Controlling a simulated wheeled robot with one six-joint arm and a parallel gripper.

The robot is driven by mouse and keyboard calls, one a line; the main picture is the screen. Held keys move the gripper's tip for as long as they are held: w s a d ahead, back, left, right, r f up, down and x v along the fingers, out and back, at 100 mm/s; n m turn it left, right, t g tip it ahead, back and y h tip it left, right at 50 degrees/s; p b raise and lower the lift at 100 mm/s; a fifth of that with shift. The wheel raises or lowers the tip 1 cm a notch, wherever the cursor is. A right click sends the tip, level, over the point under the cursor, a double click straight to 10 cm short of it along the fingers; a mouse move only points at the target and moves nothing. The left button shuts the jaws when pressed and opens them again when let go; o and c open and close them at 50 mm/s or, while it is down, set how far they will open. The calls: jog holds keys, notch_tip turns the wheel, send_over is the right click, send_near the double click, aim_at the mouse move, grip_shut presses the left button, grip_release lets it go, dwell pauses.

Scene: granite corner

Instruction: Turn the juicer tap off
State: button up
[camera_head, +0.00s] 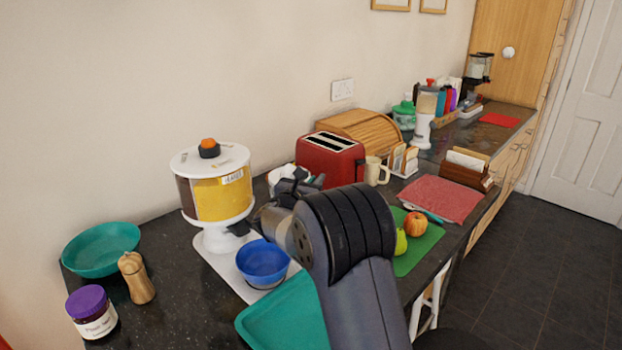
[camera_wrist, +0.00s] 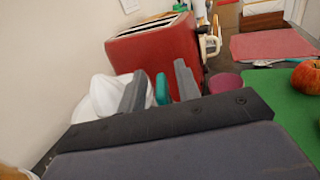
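The juicer (camera_head: 222,198) is a white-lidded drink dispenser with yellow and dark brown sections, standing on a white base at the left of the counter. A small dark piece at its lower front, apparently its tap (camera_head: 240,228), sits just above a blue bowl (camera_head: 262,262). The tap's setting is too small to tell. My arm's dark wrist is right of the juicer. In the wrist view my gripper (camera_wrist: 160,72) is open, its two grey fingers apart and pointing toward the red toaster. A teal thing (camera_wrist: 160,90) shows between the fingers; I cannot tell its distance. The juicer is not clearly in the wrist view.
The red toaster (camera_head: 330,158) stands behind my wrist, with a white object (camera_head: 283,174) beside it. A teal tray (camera_head: 285,318) lies in front. A teal bowl (camera_head: 100,248), wooden mill (camera_head: 136,278) and purple-lidded jar (camera_head: 92,312) stand left. The wall is close behind.

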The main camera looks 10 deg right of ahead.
grip_shut()
dwell(0.3)
jog(key=shift+a+r+m+g+h+p, duration=0.1)
jog(key=shift+r+m+g+h+p, duration=0.05)
jog(key=shift+m+g+h+p, duration=0.9)
jog(key=shift+m+g+h, duration=0.55)
jog(key=shift+g+h, duration=0.1)
jog(key=shift+h, duration=0.2)
grip_release()
jog(key=shift+f, duration=0.2)
